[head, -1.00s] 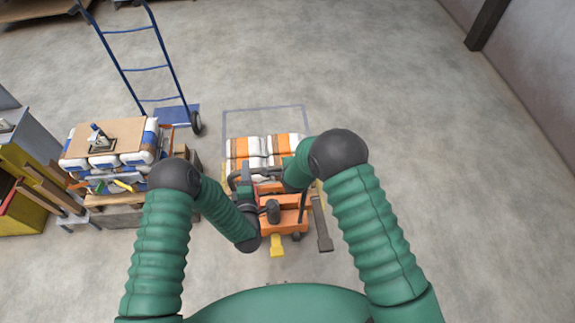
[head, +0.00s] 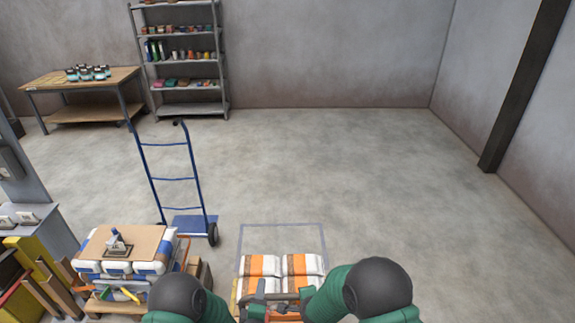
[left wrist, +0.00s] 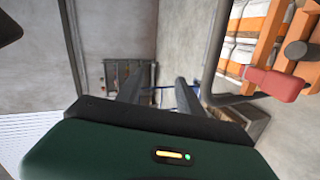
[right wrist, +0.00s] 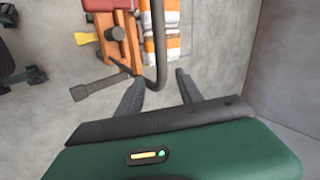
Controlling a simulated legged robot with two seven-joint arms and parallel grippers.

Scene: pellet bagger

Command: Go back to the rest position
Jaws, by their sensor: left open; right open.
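My left gripper (left wrist: 160,92) is open in the left wrist view, with nothing seen between its fingers. My right gripper (right wrist: 160,82) is open in the right wrist view. The dark curved handle bar (right wrist: 158,30) of the orange machine (right wrist: 119,48) passes close to its left finger; I cannot tell whether they touch. In the left wrist view a bar (left wrist: 217,50) and red grip (left wrist: 272,84) lie right of the fingers.
White-and-orange bags (head: 259,268) stand beyond the machine, inside a floor outline (head: 282,226). At left are a blue hand truck (head: 172,178) and a pallet stack topped by a brown board (head: 122,244). A shelf (head: 185,107) and table (head: 82,81) stand far back. Floor at right is clear.

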